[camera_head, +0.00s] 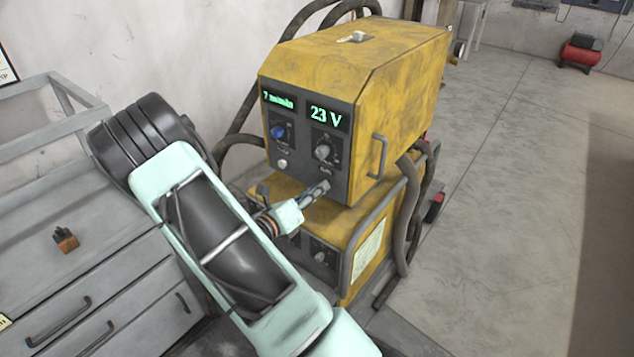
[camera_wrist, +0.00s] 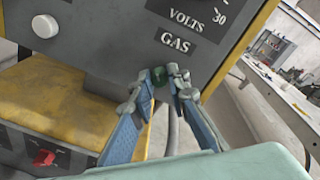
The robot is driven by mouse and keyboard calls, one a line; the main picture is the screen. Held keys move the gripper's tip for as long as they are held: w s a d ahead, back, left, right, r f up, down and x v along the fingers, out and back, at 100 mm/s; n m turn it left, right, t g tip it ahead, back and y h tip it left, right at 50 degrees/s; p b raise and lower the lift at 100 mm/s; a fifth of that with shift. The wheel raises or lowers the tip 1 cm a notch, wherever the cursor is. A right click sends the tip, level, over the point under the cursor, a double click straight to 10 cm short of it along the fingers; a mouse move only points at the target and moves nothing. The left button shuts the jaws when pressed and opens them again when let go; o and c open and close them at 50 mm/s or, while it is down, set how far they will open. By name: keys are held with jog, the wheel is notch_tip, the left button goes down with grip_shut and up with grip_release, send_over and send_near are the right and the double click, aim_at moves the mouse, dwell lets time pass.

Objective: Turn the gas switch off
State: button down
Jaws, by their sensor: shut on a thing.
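The yellow welding machine (camera_head: 400,85) has a dark front panel with "7 m/min" and "23 V" displays. In the wrist view, the panel (camera_wrist: 105,25) carries a "GAS" label (camera_wrist: 175,43). A small dark green piece, seemingly the gas switch (camera_wrist: 160,76), sits just below that label, between my fingertips. My gripper (camera_wrist: 172,76) is shut on it, with blue-padded fingers on either side. The fingers partly hide the switch, so its position cannot be told. In the head view, my gripper (camera_head: 318,190) reaches the lower edge of the panel, and the switch is hidden there.
A white button (camera_wrist: 45,26) and a red knob (camera_wrist: 44,158) show in the wrist view. A blue knob (camera_head: 278,132) and grey knob (camera_head: 323,152) are higher on the panel. A grey drawer bench (camera_head: 100,265) stands left. Hoses (camera_head: 400,215) hang right; open floor lies beyond.

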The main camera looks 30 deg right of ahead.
jog(key=shift+n+p, duration=0.4)
jog(key=shift+n, duration=0.1)
jog(key=c, duration=1.8)
grip_release()
jog(key=shift+c, duration=0.2)
jog(key=v, duration=1.2)
jog(key=shift+w, duration=0.1)
